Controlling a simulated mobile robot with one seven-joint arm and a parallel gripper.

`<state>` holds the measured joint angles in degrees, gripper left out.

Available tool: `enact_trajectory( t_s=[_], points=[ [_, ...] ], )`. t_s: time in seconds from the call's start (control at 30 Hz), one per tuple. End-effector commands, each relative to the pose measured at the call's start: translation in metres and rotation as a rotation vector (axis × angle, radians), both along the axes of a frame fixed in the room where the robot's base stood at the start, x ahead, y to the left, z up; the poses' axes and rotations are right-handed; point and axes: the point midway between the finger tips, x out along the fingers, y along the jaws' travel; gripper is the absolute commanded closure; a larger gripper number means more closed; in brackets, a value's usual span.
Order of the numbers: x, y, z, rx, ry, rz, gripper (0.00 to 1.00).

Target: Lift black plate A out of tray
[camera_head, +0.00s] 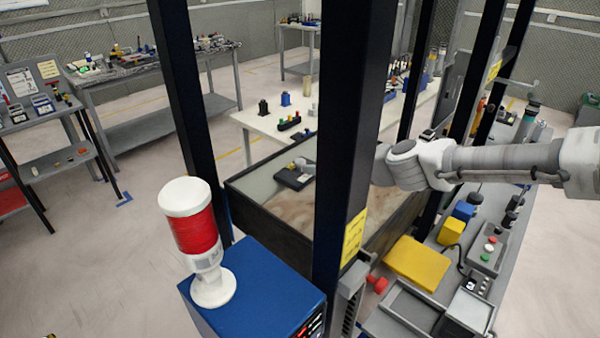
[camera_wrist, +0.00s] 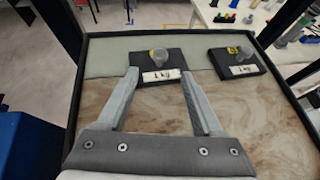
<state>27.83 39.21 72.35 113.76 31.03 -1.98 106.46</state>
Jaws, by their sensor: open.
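Two black plates lie in the tray, each with a round grey knob and a white "1 kg" label. I cannot read which is plate A. In the wrist view one black plate (camera_wrist: 174,58) is straight ahead of my gripper (camera_wrist: 160,74), whose two fingers are apart with nothing held. The fingertips overlap its near edge in the picture; contact cannot be told. The other black plate (camera_wrist: 250,67) lies to the right. In the head view one black plate (camera_head: 291,181) shows in the tray (camera_head: 268,222); a dark post hides my gripper there.
Dark posts (camera_head: 345,140) stand around the tray, whose raised rim borders it. A blue box with a red-and-white lamp (camera_head: 193,235) stands at the front. A bench at right holds a yellow block (camera_head: 417,263) and a button box (camera_head: 487,250). A white table (camera_head: 265,122) stands behind.

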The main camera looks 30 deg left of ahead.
Motion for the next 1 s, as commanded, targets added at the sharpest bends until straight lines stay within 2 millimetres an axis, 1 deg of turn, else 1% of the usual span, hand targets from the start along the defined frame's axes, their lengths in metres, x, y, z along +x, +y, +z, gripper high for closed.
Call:
enact_trajectory(
  t_s=[0.03, 0.2, 0.33, 0.57, 0.8, 1.0],
  points=[
    [0.002, 0.007, -0.003, 0.002, 0.001, 0.003, 0.32],
    [0.011, 0.023, -0.013, 0.0, 0.0, 0.003, 0.32],
    [0.016, 0.031, -0.018, 0.0, 0.0, 0.002, 0.32],
    [0.02, 0.039, -0.022, 0.0, 0.0, 0.001, 0.32],
    [0.03, 0.063, -0.031, -0.001, -0.001, 0.004, 0.32],
    [0.038, 0.076, -0.04, 0.0, 0.0, 0.001, 0.32]
  ],
)
